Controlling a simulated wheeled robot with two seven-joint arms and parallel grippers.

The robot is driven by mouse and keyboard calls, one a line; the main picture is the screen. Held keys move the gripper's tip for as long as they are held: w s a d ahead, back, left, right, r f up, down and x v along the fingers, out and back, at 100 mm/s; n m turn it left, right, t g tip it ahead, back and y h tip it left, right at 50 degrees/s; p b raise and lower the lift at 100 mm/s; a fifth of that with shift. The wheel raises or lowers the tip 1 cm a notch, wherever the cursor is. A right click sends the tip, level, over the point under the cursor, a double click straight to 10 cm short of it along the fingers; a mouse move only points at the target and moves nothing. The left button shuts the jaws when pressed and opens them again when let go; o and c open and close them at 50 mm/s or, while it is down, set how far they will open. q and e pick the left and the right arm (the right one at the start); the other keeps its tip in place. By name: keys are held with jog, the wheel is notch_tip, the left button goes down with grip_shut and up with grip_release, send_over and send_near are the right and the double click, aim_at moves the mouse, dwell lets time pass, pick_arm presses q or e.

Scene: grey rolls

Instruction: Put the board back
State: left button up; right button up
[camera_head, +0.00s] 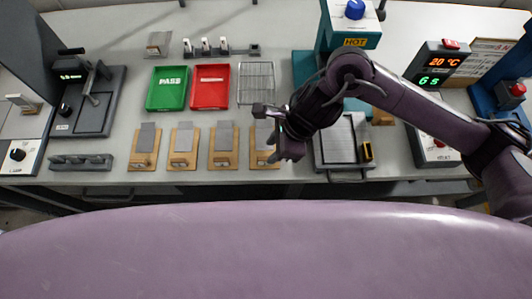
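My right gripper (272,134) reaches in from the right at the fourth board. Its two fingers look spread apart, and it partly covers that board's grey plate (262,136). I cannot tell whether it touches the plate. My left gripper is not in view.
A green PASS tray (167,89), a red tray (210,87) and a wire rack (256,84) lie behind the boards. A blue-green HOT machine (352,42) and a grey-lidded box (336,145) stand right. A temperature display unit (437,68) stands farther right.

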jog(key=v, duration=0.5)
jog(key=shift+r, duration=0.2)
jog(key=shift+s+f, duration=0.1)
